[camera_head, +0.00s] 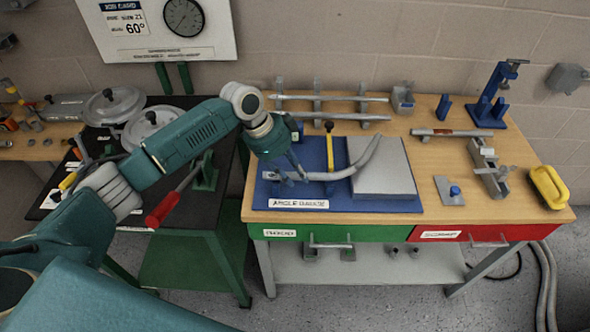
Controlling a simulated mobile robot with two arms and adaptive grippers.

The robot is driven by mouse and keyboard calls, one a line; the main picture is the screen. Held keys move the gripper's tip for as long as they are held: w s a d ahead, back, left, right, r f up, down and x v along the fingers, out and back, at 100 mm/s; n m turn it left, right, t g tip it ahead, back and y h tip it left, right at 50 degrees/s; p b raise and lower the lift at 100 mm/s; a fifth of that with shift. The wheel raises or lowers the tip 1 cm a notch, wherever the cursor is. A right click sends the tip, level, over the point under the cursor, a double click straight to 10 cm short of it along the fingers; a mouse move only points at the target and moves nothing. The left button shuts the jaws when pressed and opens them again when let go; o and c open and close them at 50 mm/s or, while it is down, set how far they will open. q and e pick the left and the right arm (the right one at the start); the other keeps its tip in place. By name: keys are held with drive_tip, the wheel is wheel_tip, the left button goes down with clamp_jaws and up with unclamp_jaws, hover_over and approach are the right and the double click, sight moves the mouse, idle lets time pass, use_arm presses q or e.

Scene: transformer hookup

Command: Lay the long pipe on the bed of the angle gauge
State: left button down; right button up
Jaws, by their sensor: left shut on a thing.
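My left gripper (291,173) comes in from the left over the blue angle gauge board (299,205). It is shut on the left, straight end of the long grey pipe (333,176). The pipe runs right from the fingers and bends up toward the back, its bent end (374,146) against or over the left edge of the gauge's raised grey bed (390,178). I cannot tell whether the pipe touches the bed or hangs just above it. A yellow upright bar with a black knob (330,152) stands behind the straight part. My right gripper is not in view.
A rack with straight pipes (330,98) stands behind the gauge. To the right are a blue clamp stand (490,100), grey metal fixtures (489,170) and a yellow piece (548,186). A black table (195,215) with a red-handled tool (163,209) lies under my left arm.

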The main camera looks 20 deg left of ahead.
use_arm(q)
drive_tip(key=c, duration=1.8)
unclamp_jaws()
drive_tip(key=o, duration=0.4)
drive_tip(key=shift+o, duration=0.5)
drive_tip(key=shift+s+f, duration=0.1)
use_arm(e)
drive_tip(key=shift+w+a, duration=0.2)
drive_tip(key=shift+w, duration=0.2)
use_arm(q)
drive_tip(key=shift+a+r, duration=0.15)
drive_tip(key=shift+r, duration=0.2)
drive_tip(key=v, duration=1.1)
drive_tip(key=shift+r, duration=0.15)
use_arm(e)
drive_tip(key=shift+s+d, duration=0.1)
drive_tip(key=shift+s, duration=0.05)
use_arm(q)
drive_tip(key=shift+a, duration=0.1)
